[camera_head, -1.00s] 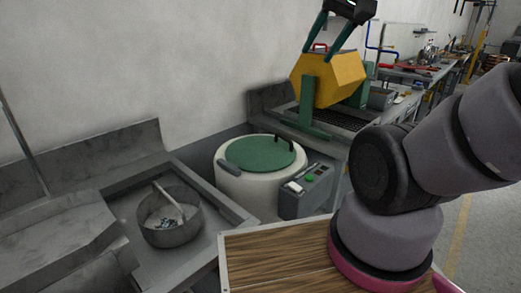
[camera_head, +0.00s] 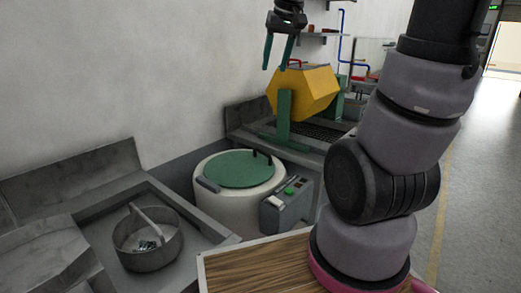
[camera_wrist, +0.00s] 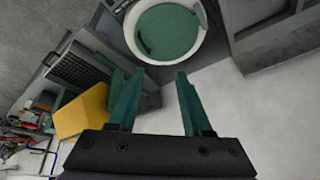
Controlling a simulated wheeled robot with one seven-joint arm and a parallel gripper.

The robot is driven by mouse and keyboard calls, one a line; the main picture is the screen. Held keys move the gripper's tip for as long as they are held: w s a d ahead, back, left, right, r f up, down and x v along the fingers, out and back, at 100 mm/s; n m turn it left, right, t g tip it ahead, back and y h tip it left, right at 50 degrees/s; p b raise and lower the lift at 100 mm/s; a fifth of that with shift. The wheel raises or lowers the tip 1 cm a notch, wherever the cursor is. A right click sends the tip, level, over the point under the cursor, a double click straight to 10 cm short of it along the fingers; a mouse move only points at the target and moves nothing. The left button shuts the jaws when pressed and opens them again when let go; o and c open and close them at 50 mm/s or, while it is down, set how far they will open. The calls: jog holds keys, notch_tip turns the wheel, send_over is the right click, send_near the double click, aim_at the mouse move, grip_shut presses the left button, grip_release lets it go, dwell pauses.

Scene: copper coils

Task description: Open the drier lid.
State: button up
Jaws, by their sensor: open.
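The drier is a round cream-white tub (camera_head: 239,213) with a green lid (camera_head: 240,169) lying shut on top, in the middle of the head view. A dark handle (camera_head: 261,157) stands on the lid's right side. A grey control box (camera_head: 287,206) with a green button is fixed to the tub's right front. In the wrist view the lid (camera_wrist: 168,33) is at the top, beyond the fingertips, with the handle (camera_wrist: 142,41) at its left. My gripper (camera_head: 279,69) is open and empty, high above and behind the drier, apart from it; its two green fingers also show in the wrist view (camera_wrist: 158,78).
A yellow tumbler (camera_head: 302,92) on a green stand is behind the drier, below my gripper. A metal bowl with a scoop (camera_head: 147,253) sits in the sink at left. A wood-topped surface (camera_head: 255,268) is in front. The wall (camera_head: 120,70) is behind.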

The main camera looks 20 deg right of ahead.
jog(key=w+d+f+n+g, duration=0.1)
jog(key=w+f+n, duration=0.1)
jog(key=w+f, duration=0.5)
jog(key=w+d+f+n+g, duration=0.1)
jog(key=w+f+g, duration=0.1)
jog(key=w+f, duration=0.5)
jog(key=w+f+n, duration=0.1)
jog(key=w+f, duration=0.2)
jog(key=f, duration=0.4)
jog(key=w+d+f+g, duration=0.1)
jog(key=w+f, duration=0.3)
jog(key=f, duration=0.4)
jog(key=w+d+f+n, duration=0.1)
jog(key=w+f, duration=0.2)
jog(key=f, duration=0.5)
jog(key=shift+w+d+f+n+g+h, duration=0.1)
jog(key=shift+w+f+n+g+h, duration=0.2)
jog(key=shift+h, duration=0.1)
grip_shut()
jog(key=shift+r, duration=0.1)
